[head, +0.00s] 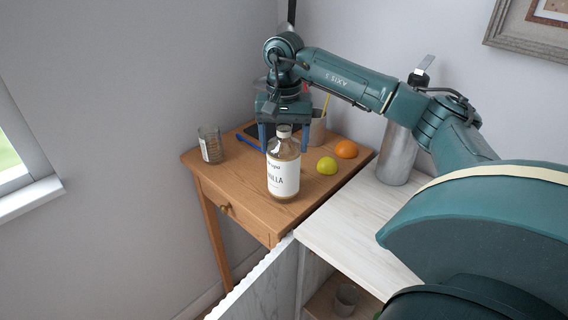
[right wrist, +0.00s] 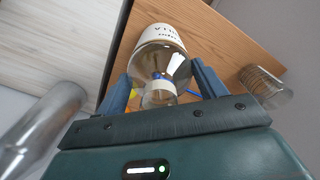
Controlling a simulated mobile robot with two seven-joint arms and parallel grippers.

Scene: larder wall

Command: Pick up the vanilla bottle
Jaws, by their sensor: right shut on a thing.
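The vanilla bottle (head: 284,178) is clear glass with a white label and stands upright over the front part of the small wooden table (head: 228,187). My right gripper (head: 284,139) comes down from above and is shut on the bottle's neck. In the right wrist view the bottle (right wrist: 160,45) lies between the two blue fingers of the gripper (right wrist: 163,88). I cannot tell whether the bottle's base touches the tabletop. My left gripper is not in view.
A glass jar (head: 210,145) stands at the table's left. A green-yellow fruit (head: 327,166), an orange (head: 346,149) and a cup (head: 317,130) are right of the bottle. A metal canister (head: 395,155) stands on the pale cabinet top (head: 340,225). The cabinet door (head: 265,285) is open in front.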

